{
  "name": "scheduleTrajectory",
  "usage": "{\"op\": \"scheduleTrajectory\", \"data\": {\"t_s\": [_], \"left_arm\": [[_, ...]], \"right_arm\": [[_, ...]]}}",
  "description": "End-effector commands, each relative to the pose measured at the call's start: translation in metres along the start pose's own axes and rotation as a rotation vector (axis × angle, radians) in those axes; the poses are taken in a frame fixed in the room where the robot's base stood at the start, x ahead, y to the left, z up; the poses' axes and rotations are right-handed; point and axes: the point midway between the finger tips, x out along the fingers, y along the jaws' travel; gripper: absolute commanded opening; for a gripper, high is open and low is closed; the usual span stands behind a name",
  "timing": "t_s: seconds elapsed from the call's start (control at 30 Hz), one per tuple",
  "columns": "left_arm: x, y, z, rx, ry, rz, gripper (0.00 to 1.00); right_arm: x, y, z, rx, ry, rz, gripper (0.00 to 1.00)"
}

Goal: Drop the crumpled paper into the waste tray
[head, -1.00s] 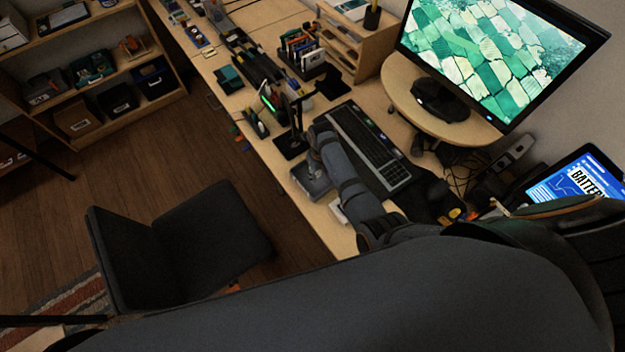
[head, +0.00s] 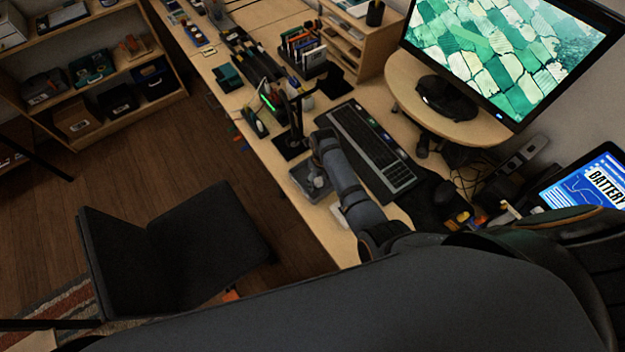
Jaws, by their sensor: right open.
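My right arm reaches in from the lower right over the desk. Its wrist bends down, and the right gripper (head: 317,170) is small and dark over a grey tray (head: 299,186) at the desk's front edge. The gripper is open; its fingertips are hard to make out. Something pale shows in the tray by the fingers, but I cannot tell whether it is the crumpled paper. A small white item (head: 338,214) lies on the desk just in front of the tray. I cannot tell what it is. My left gripper is not in view.
A black keyboard (head: 370,150) lies right of the gripper, with a dark stand (head: 292,140) just behind the tray. A monitor (head: 505,60) and a battery screen (head: 592,185) stand right. A dark chair (head: 205,245) is below the desk edge.

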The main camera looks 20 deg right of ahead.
Motion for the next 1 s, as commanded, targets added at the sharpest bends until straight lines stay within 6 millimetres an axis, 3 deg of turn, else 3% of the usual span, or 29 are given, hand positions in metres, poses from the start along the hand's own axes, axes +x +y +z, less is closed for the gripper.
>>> {"op": "scheduleTrajectory", "data": {"t_s": [0.13, 0.23, 0.63, 0.8, 1.0], "left_arm": [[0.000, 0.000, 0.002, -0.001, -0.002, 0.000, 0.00], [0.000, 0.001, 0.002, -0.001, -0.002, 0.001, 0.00], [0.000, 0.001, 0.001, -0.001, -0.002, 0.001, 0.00], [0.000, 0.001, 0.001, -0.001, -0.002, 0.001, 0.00], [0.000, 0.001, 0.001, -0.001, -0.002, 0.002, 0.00]], "right_arm": [[-0.003, 0.000, 0.000, 0.000, -0.001, 0.000, 0.67], [-0.016, 0.000, 0.001, 0.000, -0.003, 0.000, 0.67], [-0.105, 0.000, 0.001, 0.000, -0.003, -0.001, 0.67], [-0.119, 0.000, 0.000, 0.000, 0.000, -0.001, 0.67], [-0.120, 0.000, 0.000, 0.000, 0.001, -0.001, 0.67]]}}
